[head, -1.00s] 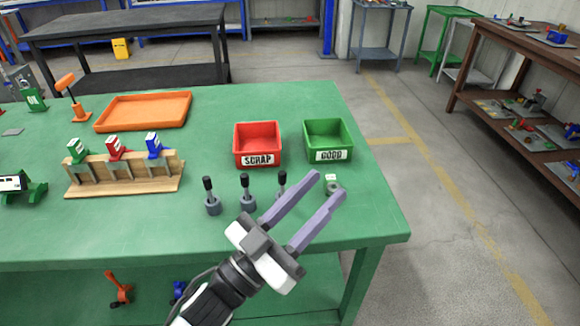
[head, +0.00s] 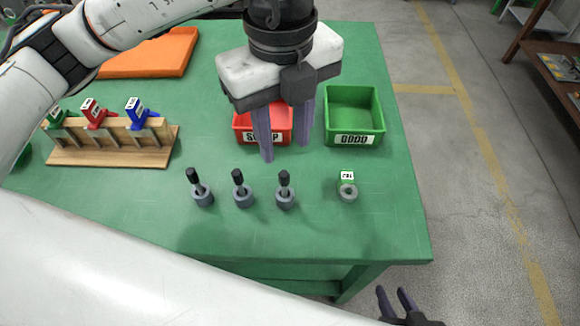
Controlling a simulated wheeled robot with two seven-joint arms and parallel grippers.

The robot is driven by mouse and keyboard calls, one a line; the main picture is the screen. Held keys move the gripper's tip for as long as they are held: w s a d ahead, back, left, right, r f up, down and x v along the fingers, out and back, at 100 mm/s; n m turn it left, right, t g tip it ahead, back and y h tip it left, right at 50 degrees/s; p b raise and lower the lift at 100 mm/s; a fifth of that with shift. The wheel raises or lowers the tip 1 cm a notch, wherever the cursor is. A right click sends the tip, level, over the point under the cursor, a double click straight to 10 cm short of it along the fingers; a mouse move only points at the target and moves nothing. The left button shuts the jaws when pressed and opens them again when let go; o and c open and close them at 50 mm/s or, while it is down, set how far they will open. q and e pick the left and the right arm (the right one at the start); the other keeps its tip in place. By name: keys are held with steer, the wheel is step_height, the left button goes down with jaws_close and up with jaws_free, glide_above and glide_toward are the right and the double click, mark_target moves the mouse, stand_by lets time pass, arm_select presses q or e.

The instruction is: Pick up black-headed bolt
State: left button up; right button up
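Three black-headed bolts stand in a row on the green table, each in a grey round collar: a left one (head: 198,189), a middle one (head: 241,190) and a right one (head: 284,191). The left one leans; the others look nearly upright. My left gripper (head: 285,154) points down above the table, behind the middle and right bolts in the picture. Its fingers are apart with nothing between them, and they partly hide the red bin. My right gripper (head: 392,291) is at the bottom right, off the table's edge, with its fingers apart and empty.
A red SCRAP bin (head: 241,122) and a green GOOD bin (head: 369,94) stand behind the bolts. A grey ring (head: 348,193) with a green-and-white tag lies right of them. A wooden rack (head: 110,157) and an orange tray (head: 170,52) are at left. Table front is clear.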

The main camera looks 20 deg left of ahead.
mark_target(284, 174)
arm_select(q)
step_height(284, 174, down, 10)
steer(key=shift+s+r+p, duration=0.1)
steer(key=shift+s+p, duration=0.05)
steer(key=shift+p, duration=0.35)
jaws_close()
